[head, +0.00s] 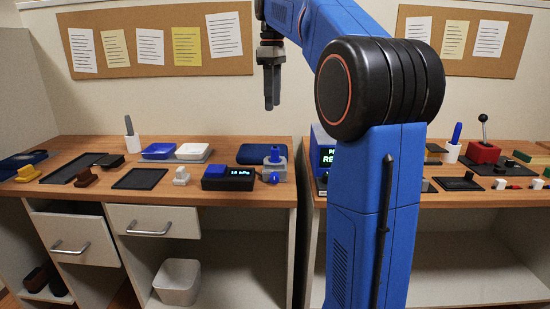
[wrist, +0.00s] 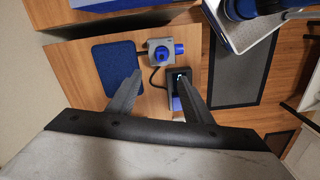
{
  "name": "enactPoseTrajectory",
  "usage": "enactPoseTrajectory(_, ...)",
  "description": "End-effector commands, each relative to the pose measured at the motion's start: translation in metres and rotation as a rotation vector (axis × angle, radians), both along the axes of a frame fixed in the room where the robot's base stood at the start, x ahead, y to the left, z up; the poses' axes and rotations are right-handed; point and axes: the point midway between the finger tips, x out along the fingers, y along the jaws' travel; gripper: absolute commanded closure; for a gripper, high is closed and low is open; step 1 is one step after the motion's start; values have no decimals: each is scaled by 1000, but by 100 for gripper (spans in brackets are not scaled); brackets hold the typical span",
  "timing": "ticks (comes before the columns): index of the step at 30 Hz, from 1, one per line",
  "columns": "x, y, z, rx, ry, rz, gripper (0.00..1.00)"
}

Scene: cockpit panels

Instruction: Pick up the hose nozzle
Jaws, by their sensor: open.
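I cannot tell for sure which blue part is the hose nozzle. My gripper (head: 271,104) hangs fingers-down, high above and behind the block in the picture. In the wrist view my gripper (wrist: 160,70) is open, with nothing between its fingers.
A dark blue pad (head: 262,154) lies behind the block. A gap separates the left bench from the right bench. The air around my gripper is clear.

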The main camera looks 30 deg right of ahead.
Motion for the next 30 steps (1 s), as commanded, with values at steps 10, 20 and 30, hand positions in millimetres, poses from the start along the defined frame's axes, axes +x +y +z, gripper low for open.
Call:
enactPoseTrajectory(10, -1, 0, -59, 1, 2, 0, 54)
enactPoseTrajectory(20, -1, 0, -109, 1, 1, 0, 54)
enactPoseTrajectory(30, -5, 0, -134, 1, 2, -1, 54)
